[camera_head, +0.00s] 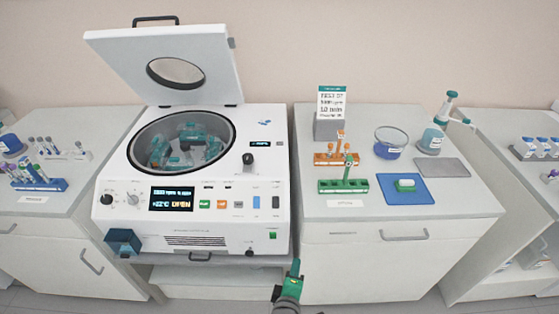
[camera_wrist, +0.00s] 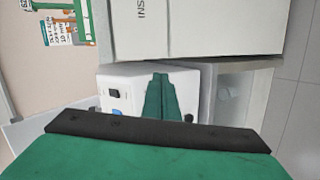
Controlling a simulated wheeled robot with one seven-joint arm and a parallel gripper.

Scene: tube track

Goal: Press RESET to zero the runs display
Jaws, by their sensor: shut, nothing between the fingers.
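A white centrifuge (camera_head: 190,210) stands with its lid (camera_head: 165,65) raised. Its main screen (camera_head: 171,199) shows a line with "OPEN". A small dark display (camera_head: 260,143) with faint green digits sits on its top right, too small to read. Buttons line its front panel, including a green one (camera_head: 205,204) and an orange one (camera_head: 221,204); I cannot read which is RESET. My gripper (camera_head: 295,268) is shut and empty, in front of the centrifuge's lower right corner, apart from the panel buttons. In the wrist view its green fingers (camera_wrist: 160,98) are together, with the white casing (camera_wrist: 115,92) behind.
The right bench (camera_head: 330,222) holds an orange rack (camera_head: 335,158), a green rack (camera_head: 330,185), a bowl (camera_head: 391,140), a blue mat (camera_head: 415,195) and a bottle (camera_head: 432,141). A blue box (camera_head: 123,241) juts from the centrifuge's lower left. The space before the benches looks clear.

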